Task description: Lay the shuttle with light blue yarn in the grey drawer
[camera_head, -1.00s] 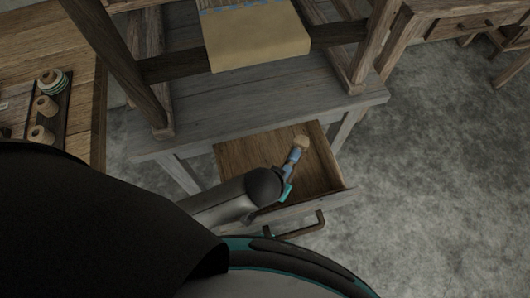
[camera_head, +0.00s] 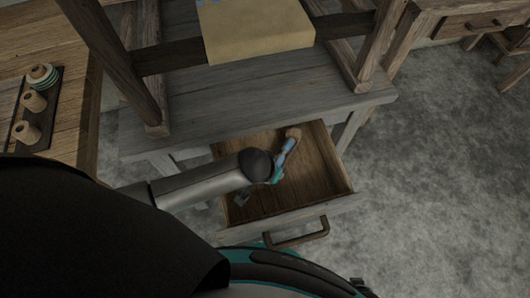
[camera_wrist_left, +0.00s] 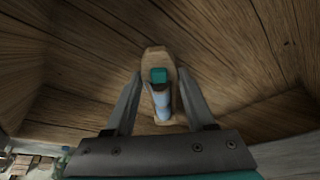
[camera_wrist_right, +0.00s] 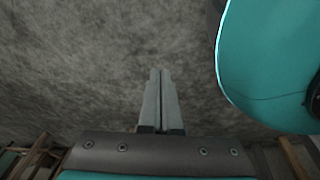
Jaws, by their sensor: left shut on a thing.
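The grey drawer (camera_head: 337,208) is pulled out below the loom, with its bare wooden inside showing. The shuttle (camera_head: 293,134) has a tan wooden body and light blue yarn (camera_head: 287,147); it is over the inside of the drawer, toward the back. My left gripper (camera_wrist_left: 159,72) is shut on the shuttle (camera_wrist_left: 156,54), with a finger on each side of it. The yarn also shows in the left wrist view (camera_wrist_left: 163,104). I cannot tell whether the shuttle touches the drawer floor. My right gripper (camera_wrist_right: 160,72) is shut and empty above the grey floor.
The loom's grey bench board (camera_head: 240,110) and wooden posts stand just behind the drawer. A table at the left holds a dark tray (camera_head: 47,118) with several spools. The drawer's handle (camera_head: 300,237) juts out in front.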

